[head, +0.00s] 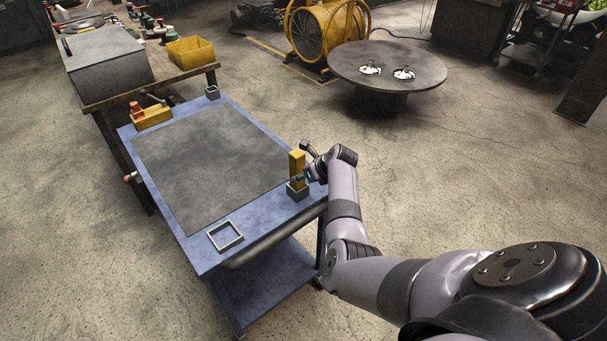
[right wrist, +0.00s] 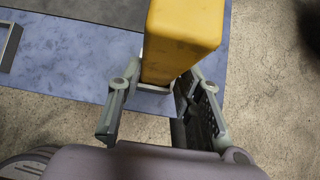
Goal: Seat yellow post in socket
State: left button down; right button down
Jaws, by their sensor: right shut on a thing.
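The yellow post (head: 297,162) stands upright at the right edge of the blue cart, its lower end at the small grey square socket (head: 298,192). I cannot tell how deep it sits. My right gripper (head: 308,177) is shut on the post from the right side. In the right wrist view the post (right wrist: 182,38) rises between the two fingers (right wrist: 155,103), and the light rim of the socket (right wrist: 153,89) shows just beneath it. The post hides most of the socket there. My left gripper is not in view.
The blue cart top (head: 262,226) carries a dark grey mat (head: 208,160), an empty square frame (head: 225,236), another small socket (head: 212,92) and a yellow block with a red knob (head: 152,118). A workbench (head: 150,88) stands at the upper left, a round table (head: 388,67) behind.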

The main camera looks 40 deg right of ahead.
jog(key=shift+f+b, duration=0.45)
jog(key=shift+f, duration=0.5)
jog(key=c, duration=1.1)
grip_release()
jog(key=shift+o, duration=0.2)
jog(key=shift+f, duration=0.1)
jog(key=v, duration=1.2)
